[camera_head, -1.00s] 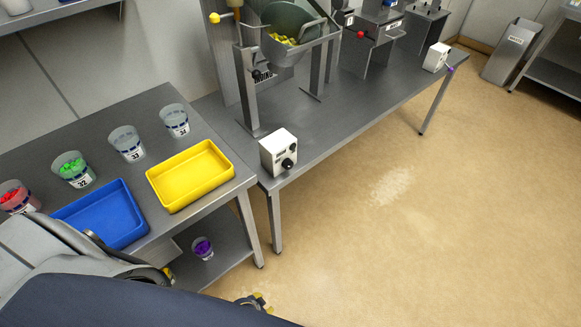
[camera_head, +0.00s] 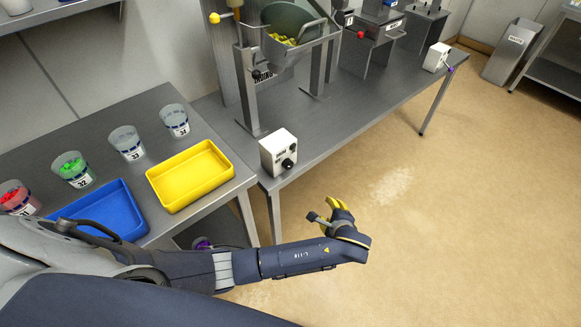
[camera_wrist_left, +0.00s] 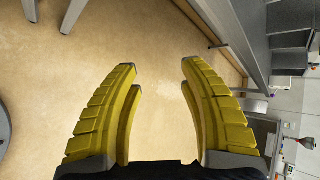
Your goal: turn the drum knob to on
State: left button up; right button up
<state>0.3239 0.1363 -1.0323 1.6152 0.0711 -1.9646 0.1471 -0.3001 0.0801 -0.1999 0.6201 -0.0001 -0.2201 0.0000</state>
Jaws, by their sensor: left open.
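A white control box (camera_head: 278,152) stands at the near left corner of the grey machine table in the head view. A black knob (camera_head: 288,163) is on its front face. The drum (camera_head: 292,32) with yellow pieces in it hangs in a stand behind the box. My left gripper (camera_head: 336,203) is in front of the table, over the floor, to the right of and below the knob in the picture. In the left wrist view its two yellow fingers (camera_wrist_left: 158,75) are spread wide with nothing between them. My right gripper is in neither view.
A second white box (camera_head: 436,57) stands at the table's far right end. A yellow tray (camera_head: 232,167), a blue tray (camera_head: 140,222) and several numbered cups are on the left table. The floor (camera_head: 450,200) in front is clear.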

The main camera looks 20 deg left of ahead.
pick_arm(q)
jog(key=s+a+r+t+y, duration=0.1)
jog(key=s+a+r+y, duration=0.15)
jog(key=r, duration=0.35)
jog(key=s+a+r+y, duration=0.1)
jog(key=a+r+y, duration=0.15)
jog(key=r, duration=0.25)
send_near(290, 167)
jog(key=shift+m, duration=0.3)
jog(key=x, duration=0.9)
jog(key=shift+w+a, duration=0.25)
jog(key=shift+w, duration=0.05)
grip_shut()
